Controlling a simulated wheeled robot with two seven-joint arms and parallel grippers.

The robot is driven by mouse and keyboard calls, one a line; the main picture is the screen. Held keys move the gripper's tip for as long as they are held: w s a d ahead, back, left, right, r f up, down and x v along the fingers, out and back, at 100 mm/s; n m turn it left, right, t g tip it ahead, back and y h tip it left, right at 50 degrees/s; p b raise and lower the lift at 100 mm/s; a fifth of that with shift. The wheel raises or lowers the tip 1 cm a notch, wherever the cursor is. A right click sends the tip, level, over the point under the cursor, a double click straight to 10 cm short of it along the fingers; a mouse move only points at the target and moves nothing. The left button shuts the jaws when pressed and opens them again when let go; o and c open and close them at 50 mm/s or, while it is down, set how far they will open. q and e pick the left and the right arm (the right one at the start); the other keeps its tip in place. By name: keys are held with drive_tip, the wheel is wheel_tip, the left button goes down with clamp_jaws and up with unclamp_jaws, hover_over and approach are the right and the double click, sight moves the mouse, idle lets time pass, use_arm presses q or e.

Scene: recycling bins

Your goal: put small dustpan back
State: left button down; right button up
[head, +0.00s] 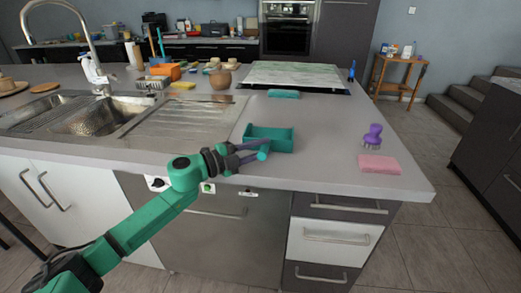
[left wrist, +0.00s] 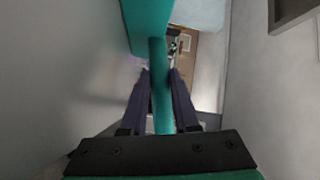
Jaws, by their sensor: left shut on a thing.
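The small dustpan (head: 270,137) is teal, with a tray-like pan and a short round handle. It is at the front edge of the grey counter, left of the pink sponge. I cannot tell whether it touches the counter. My left gripper (head: 256,150) comes in from the left and is shut on the handle. In the left wrist view the teal handle (left wrist: 159,105) runs between the two dark fingers, and part of the pan (left wrist: 145,18) shows at the top. My right gripper is not in view.
A pink sponge (head: 379,164) and a purple brush (head: 373,137) are on the counter at right. A teal block (head: 283,94) lies in front of a pale board (head: 295,74). The sink (head: 90,118) is at left. Counter between dustpan and brush is clear.

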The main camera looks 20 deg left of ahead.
use_arm(q)
drive_tip(key=c, duration=1.1)
unclamp_jaws()
drive_tip(key=shift+f, duration=0.15)
drive_tip(key=o, duration=0.4)
drive_tip(key=shift+o, duration=0.2)
drive_tip(key=b+v, duration=0.1)
drive_tip(key=v, duration=1.1)
drive_tip(key=shift+r, duration=0.2)
